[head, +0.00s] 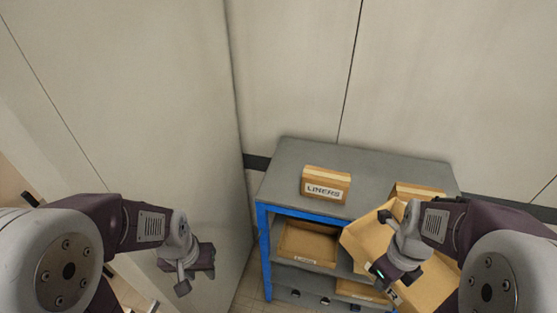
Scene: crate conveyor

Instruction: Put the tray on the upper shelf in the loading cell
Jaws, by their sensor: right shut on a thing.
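The tan tray (362,236) is at the lower right in the head view, tilted, in front of the shelf unit's right part. My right gripper (378,272) is shut on the tray's near side, and my wrist hides part of it. The shelf unit has a blue frame and a grey top shelf (285,162) that carries a box labelled LINERS (326,184) and a second box (418,190) at the right. My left gripper (174,278) is open and empty at the lower left, away from the shelf.
A tan bin (308,244) stands on the lower level, with another labelled bin (360,291) below and to its right. Pale walls close in behind and left of the shelf. The top shelf is bare between and behind its two boxes.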

